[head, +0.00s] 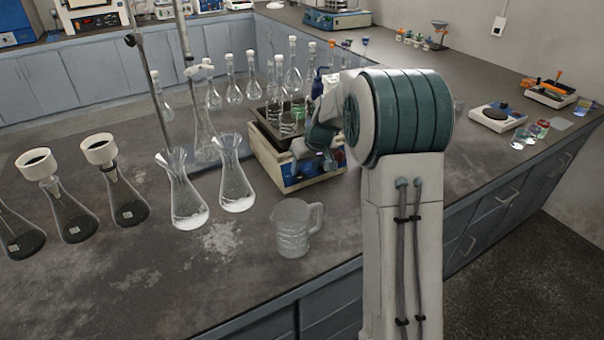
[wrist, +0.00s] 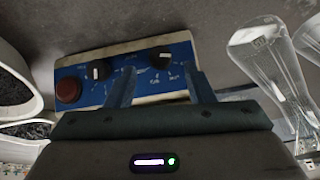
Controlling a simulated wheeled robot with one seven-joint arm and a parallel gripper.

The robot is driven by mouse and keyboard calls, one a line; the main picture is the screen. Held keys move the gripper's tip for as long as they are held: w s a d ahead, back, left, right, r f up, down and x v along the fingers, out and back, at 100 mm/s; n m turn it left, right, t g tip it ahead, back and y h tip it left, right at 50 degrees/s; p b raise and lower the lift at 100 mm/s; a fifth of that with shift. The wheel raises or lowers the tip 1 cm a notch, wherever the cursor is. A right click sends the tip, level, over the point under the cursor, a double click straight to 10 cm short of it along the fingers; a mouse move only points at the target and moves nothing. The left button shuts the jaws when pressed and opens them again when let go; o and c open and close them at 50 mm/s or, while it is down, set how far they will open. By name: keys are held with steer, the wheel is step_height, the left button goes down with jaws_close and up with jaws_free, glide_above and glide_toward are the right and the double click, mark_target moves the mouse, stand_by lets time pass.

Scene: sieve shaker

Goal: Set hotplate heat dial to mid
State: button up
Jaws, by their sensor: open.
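The hotplate (head: 300,181) is a cream box with a blue front panel, standing on the dark counter with glassware on its top. In the wrist view its blue panel (wrist: 113,80) carries a red round button (wrist: 69,90) and two black dials. One dial (wrist: 97,71) is beside the button; the other dial (wrist: 160,58) is farther right. Their lettering is too small to read, so I cannot tell which is the heat dial. My gripper (wrist: 161,85) is open and empty, its fingers on either side of the right dial in the picture. Contact is unclear. My arm partly hides the hotplate in the head view.
A glass jug (head: 293,230) stands in front of the hotplate. Two conical flasks (head: 184,200) (head: 235,182) are to its left, with a stand rod behind. Several stoppered flasks stand behind. Flasks with white funnels (head: 99,150) are at far left. The front counter is mostly clear.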

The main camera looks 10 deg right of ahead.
mark_target(301, 175)
steer(key=shift+x, duration=2.35)
steer(key=c, duration=1)
